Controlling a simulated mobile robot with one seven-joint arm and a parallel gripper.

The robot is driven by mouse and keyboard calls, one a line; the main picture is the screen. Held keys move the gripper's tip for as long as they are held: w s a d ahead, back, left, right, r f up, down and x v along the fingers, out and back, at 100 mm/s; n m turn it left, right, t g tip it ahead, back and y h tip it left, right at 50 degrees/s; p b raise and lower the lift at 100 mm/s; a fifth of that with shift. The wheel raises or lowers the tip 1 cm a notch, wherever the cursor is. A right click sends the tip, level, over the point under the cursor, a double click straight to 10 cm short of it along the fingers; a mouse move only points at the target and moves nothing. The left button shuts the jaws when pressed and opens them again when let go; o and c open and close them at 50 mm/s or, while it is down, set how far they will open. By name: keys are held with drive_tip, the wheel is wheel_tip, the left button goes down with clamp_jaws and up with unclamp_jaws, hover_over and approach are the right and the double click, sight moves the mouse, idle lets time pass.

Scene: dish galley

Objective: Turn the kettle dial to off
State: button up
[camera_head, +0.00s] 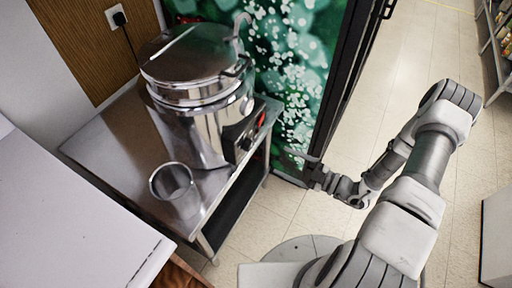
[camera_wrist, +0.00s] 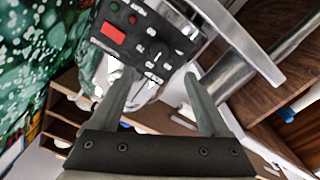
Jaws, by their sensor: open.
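The kettle (camera_head: 192,98) is a large shiny metal urn with a lid, standing on a steel table. Its black control panel (camera_head: 245,137) faces right, towards my arm. In the wrist view the panel (camera_wrist: 133,25) shows a red switch (camera_wrist: 113,35), small indicator lights and a round black dial (camera_wrist: 158,49) with white markings around it. I cannot read the dial's setting clearly. My gripper (camera_head: 312,170) is to the right of the kettle, apart from it. In the wrist view my gripper (camera_wrist: 155,82) has its two fingers spread and empty, pointing at the panel with the dial between and beyond the tips.
A white counter (camera_head: 65,215) is at the left. A green patterned panel with a dark frame (camera_head: 300,60) stands behind. Open tiled floor (camera_head: 405,75) lies to the right.

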sight(252, 146)
drive_tip(key=x, duration=1.1)
drive_tip(key=shift+r, duration=0.1)
clamp_jaws()
